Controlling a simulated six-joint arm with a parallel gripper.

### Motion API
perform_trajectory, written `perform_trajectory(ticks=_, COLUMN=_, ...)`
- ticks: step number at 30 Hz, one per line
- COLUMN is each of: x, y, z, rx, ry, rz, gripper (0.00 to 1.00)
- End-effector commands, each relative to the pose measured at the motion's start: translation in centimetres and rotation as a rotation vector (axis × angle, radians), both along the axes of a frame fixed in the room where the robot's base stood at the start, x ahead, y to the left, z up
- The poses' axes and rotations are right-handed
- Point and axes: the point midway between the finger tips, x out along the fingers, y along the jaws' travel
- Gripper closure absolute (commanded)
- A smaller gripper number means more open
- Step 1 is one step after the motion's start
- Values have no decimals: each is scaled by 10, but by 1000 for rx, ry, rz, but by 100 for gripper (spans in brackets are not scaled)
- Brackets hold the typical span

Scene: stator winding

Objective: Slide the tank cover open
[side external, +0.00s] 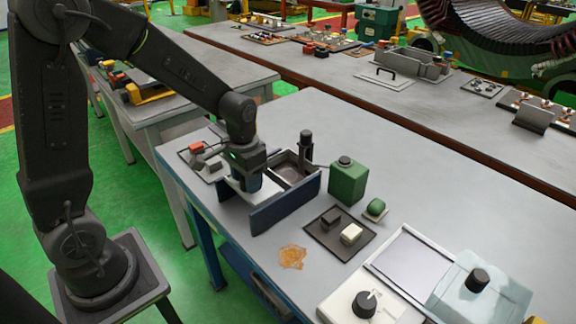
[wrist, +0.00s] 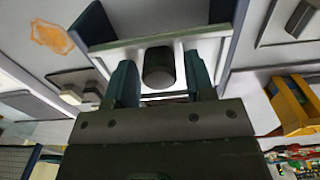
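The tank (side external: 285,204) is a box with dark blue side walls near the table's left end. Its right part is uncovered and shows a grey inside. The pale cover (side external: 230,190) lies over the left part, below my gripper (side external: 243,190). In the wrist view the cover (wrist: 205,48) is a white plate with a dark round knob (wrist: 158,67). The fingers of my gripper (wrist: 160,85) stand on either side of the knob, with a visible gap on each side, so it looks open. The fingertips' contact with the cover cannot be told.
A dark post (side external: 305,148) stands at the tank's far side. A green container (side external: 347,181) stands right of it. A dark tray (side external: 340,233) with small blocks and an orange stain (side external: 292,256) lie in front. A small fixture (side external: 200,157) sits left of the tank.

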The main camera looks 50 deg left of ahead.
Motion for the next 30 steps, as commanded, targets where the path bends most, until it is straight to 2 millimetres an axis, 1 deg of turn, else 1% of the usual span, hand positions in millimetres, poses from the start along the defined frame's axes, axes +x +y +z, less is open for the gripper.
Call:
perform_trajectory(ticks=1, x=0, y=0, z=0, rx=0, ry=1, rz=0, gripper=46)
perform_trajectory(ticks=2, x=0, y=0, z=-1, rx=0, ry=1, rz=0, gripper=43)
perform_trajectory(ticks=3, x=0, y=0, z=-1, rx=0, ry=2, rz=0, gripper=43)
perform_trajectory(ticks=11, x=0, y=0, z=1, rx=0, ry=2, rz=0, gripper=43)
perform_trajectory(ticks=30, x=0, y=0, z=50, rx=0, ry=1, rz=0, gripper=43)
